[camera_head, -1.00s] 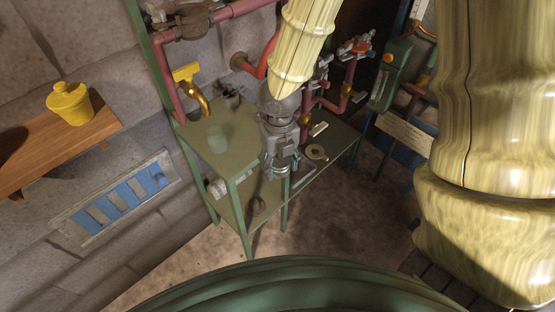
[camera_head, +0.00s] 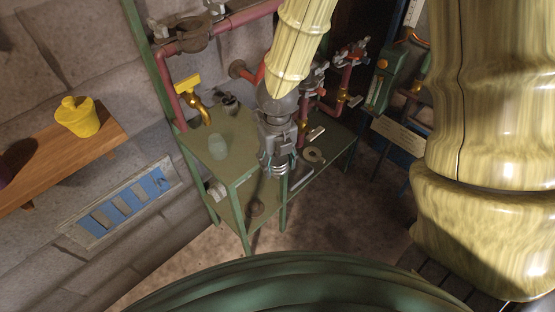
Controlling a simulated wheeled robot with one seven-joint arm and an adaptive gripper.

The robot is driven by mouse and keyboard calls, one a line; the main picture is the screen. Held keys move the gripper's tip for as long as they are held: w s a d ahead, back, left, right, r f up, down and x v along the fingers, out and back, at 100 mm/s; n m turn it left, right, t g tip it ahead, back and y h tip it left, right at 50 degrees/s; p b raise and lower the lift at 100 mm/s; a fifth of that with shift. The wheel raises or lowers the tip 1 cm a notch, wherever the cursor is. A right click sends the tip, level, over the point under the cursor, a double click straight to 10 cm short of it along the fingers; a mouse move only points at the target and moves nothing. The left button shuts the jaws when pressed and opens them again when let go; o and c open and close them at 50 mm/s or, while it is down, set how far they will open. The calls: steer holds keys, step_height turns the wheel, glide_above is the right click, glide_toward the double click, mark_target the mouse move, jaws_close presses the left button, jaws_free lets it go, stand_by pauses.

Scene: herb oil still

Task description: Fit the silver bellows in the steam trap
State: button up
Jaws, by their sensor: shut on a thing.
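My gripper (camera_head: 277,169) hangs fingers down over the green bench, at the end of my pale yellow arm. It is shut on a small grey thing between its fingertips, which I take to be the silver bellows; the fingers hide most of it. I cannot tell whether it touches anything below.
The green bench (camera_head: 240,162) has a clear glass jar (camera_head: 218,147) and a brass tap (camera_head: 197,108) with a yellow handle at its left. A wooden shelf (camera_head: 62,165) holds a yellow pot (camera_head: 77,117). A blue slatted wall panel (camera_head: 122,203) is below. Red-handled valves (camera_head: 352,56) stand behind.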

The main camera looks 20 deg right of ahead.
steer(key=shift+r+p, duration=1.45)
steer(key=shift+f, duration=0.1)
